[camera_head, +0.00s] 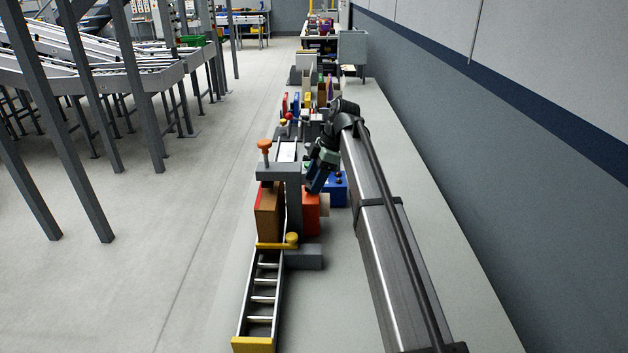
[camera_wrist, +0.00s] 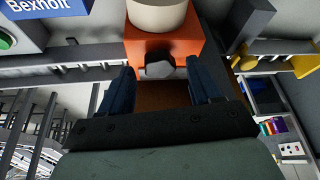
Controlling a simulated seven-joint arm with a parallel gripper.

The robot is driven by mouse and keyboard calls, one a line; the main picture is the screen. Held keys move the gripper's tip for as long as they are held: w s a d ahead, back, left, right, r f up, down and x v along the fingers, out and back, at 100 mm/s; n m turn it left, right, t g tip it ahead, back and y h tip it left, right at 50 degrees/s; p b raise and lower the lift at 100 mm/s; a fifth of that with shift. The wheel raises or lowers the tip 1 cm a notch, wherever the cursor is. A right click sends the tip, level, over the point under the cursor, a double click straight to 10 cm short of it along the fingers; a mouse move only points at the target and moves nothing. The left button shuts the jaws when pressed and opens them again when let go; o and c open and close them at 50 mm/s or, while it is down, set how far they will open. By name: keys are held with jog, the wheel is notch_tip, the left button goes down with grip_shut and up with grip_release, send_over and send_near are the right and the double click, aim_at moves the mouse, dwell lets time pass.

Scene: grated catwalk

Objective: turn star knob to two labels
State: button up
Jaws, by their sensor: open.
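In the wrist view a dark grey faceted knob (camera_wrist: 160,66) sits on the face of an orange box (camera_wrist: 178,44); I take it for the star knob. The two blue fingers of my gripper (camera_wrist: 159,72) are apart, one on each side of the knob. I cannot tell if they touch it. In the head view my gripper (camera_head: 316,183) is just above the orange box (camera_head: 311,212), and the knob is hidden there. A cream cylinder (camera_wrist: 157,14) joins the box. No labels for the knob are readable.
A grey clamp-like frame (camera_head: 284,172) with an orange-topped screw stands left of my gripper. A brown block (camera_head: 267,220) and a ladder-like rack (camera_head: 262,297) are nearer. A blue box (camera_head: 338,190) is close on the right. A blue "Bexholt" sign (camera_wrist: 48,6) shows in the wrist view.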

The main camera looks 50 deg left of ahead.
jog(key=shift+s+a+f, duration=0.1)
jog(key=shift+f, duration=0.2)
jog(key=c, duration=1)
jog(key=shift+m, duration=0.4)
jog(key=m, duration=0.1)
jog(key=m+t+y, duration=0.1)
jog(key=m, duration=0.3)
jog(key=shift+s+d+t+y, duration=0.2)
jog(key=shift+d+t+y, duration=0.1)
jog(key=shift+t, duration=0.1)
jog(key=m+t, duration=0.1)
jog(key=m, duration=0.2)
jog(key=m+t, duration=0.1)
jog(key=m, duration=0.2)
jog(key=shift+s+a+y, duration=0.1)
jog(key=shift+s+y, duration=0.05)
jog(key=shift+y, duration=0.15)
jog(key=shift+m, duration=0.4)
